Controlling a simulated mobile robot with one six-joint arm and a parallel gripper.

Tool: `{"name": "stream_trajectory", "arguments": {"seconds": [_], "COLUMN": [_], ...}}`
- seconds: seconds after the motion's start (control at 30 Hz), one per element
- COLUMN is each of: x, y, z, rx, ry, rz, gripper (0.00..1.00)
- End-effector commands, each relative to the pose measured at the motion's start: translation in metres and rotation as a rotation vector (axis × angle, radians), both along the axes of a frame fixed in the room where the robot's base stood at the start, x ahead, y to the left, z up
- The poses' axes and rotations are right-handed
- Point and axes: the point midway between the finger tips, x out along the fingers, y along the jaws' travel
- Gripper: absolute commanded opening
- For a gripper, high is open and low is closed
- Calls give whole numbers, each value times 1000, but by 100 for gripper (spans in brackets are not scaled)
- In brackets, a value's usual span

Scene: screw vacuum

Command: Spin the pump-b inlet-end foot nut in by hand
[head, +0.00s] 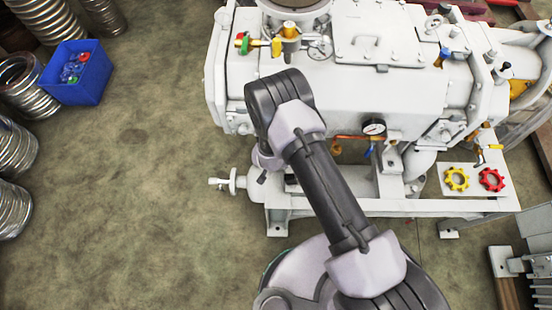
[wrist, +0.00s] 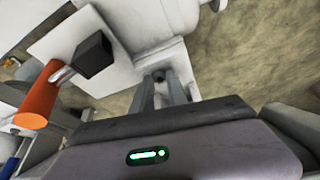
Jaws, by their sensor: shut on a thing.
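The white pump (head: 340,95) stands on a pale frame in the head view, its inlet-end foot largely covered by my arm. In the wrist view my gripper (wrist: 159,82) reaches down to a pale foot (wrist: 158,58) of the pump. Its two grey fingers are shut on a small dark piece, which I take to be the foot nut (wrist: 158,75). The nut is mostly hidden between the fingers, so its thread and how far it is seated do not show. In the head view my gripper is hidden behind my arm.
An orange handle (wrist: 40,98) and a black block (wrist: 93,54) sit close left of my fingers in the wrist view. A pressure gauge (head: 373,128), a yellow handwheel (head: 456,179) and a red handwheel (head: 491,179) are right of my arm. Open floor (head: 130,200) lies left.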

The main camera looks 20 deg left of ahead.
Motion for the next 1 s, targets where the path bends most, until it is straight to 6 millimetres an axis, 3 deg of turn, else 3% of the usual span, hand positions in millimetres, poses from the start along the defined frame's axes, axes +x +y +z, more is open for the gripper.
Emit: {"name": "stream_trajectory", "arguments": {"seconds": [1.0], "x": [2], "y": [6], "z": [0], "rx": [1], "ry": [-1], "rz": [-515], "gripper": [0]}}
